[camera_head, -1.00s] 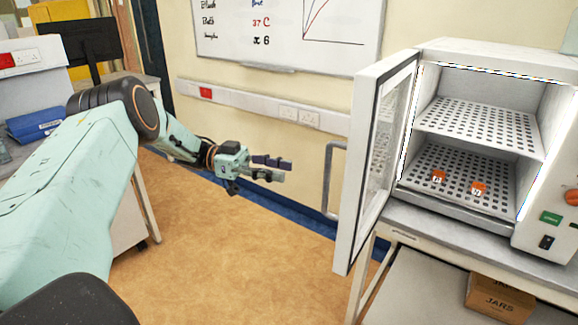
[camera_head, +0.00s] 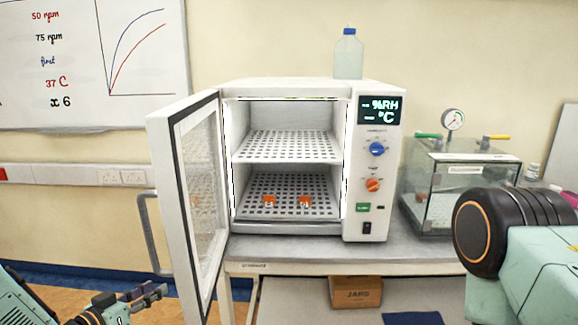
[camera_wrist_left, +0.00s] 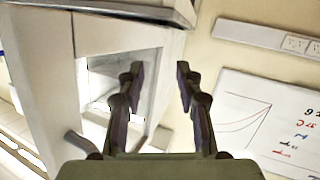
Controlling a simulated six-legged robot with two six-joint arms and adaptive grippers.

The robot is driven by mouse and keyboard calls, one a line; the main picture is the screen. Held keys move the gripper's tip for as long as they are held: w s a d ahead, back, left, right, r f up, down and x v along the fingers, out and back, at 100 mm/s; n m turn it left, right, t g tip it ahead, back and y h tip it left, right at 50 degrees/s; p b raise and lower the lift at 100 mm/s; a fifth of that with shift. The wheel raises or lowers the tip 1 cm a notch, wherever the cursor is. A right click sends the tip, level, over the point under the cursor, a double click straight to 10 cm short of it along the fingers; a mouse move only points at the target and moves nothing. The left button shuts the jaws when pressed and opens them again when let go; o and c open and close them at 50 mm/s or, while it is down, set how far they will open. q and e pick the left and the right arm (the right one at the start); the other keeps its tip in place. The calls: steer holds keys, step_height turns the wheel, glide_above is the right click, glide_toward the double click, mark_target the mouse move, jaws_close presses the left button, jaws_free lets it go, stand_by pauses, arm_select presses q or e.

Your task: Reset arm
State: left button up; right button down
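My left gripper (camera_head: 150,292) is low at the left of the head view, in front of and below the open cabinet door. In the left wrist view its two fingers (camera_wrist_left: 160,68) stand apart with nothing between them, so it is open and empty. The white cabinet (camera_head: 290,88) stands on a bench, with its glazed door (camera_head: 205,180) swung open to the left. Two small orange items, one left (camera_head: 269,201) and one right (camera_head: 305,202), sit on its lower perforated shelf. Part of my right arm shows at the right edge; its gripper is out of view.
A clear glass chamber (camera_head: 462,180) with a gauge stands on the bench (camera_head: 300,250) right of the cabinet. A bottle (camera_head: 348,55) stands on the cabinet. A cardboard box (camera_head: 356,291) is below the bench. The door handle (camera_head: 150,235) juts out left, near my left gripper.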

arm_select(q)
steer(key=s+d+f+n+g+y+b, duration=0.2)
steer(key=s+d+f+g, duration=0.15)
steer(key=s+f, duration=0.6)
steer(key=s+d+f+n+g+y+b, duration=0.1)
steer(key=s+d+f+g+y+b, duration=0.2)
steer(key=s+f, duration=0.65)
steer(key=s+d+f+g+b, duration=0.1)
steer(key=s+f+g+b, duration=0.3)
steer(key=s, duration=0.7)
steer(key=s+d+f+g+b, duration=0.2)
steer(key=s+f+g+b, duration=0.1)
steer(key=s, duration=0.9)
step_height(320, 180, down, 3)
steer(key=shift+r+g+y+b, duration=0.1)
steer(key=shift+g+y+b, duration=0.25)
steer(key=shift+y+b, duration=0.1)
steer(key=shift+w+a, duration=0.1)
steer(key=shift+w, duration=0.05)
